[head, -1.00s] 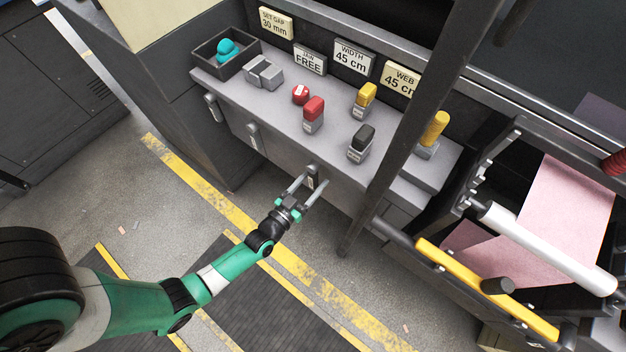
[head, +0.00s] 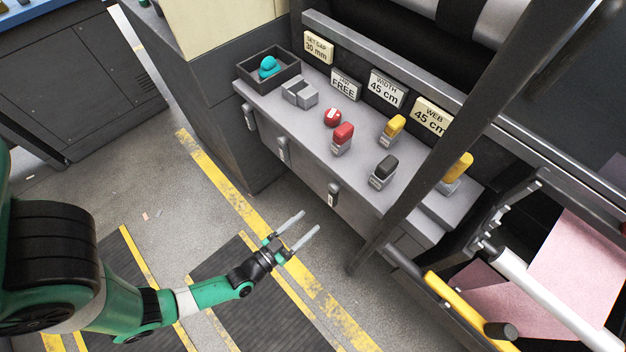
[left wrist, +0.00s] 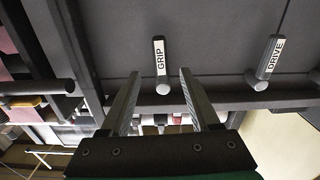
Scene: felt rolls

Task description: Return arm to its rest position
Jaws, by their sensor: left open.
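My left arm comes in from the left in the head view, green with black joints. Its gripper (head: 304,228) is open and empty, over the floor in front of the grey control console (head: 330,150). Its fingers point toward a small lever (head: 333,194) on the console's front, with a gap between. In the left wrist view the two fingers (left wrist: 158,95) are spread with nothing between them. Beyond them a lever labelled GRIP (left wrist: 160,60) and one labelled DRIVE (left wrist: 268,58) hang on the dark panel. My right gripper is not in view.
A dark post (head: 470,130) and pink felt (head: 575,262) stand right. Floor around the arm is free.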

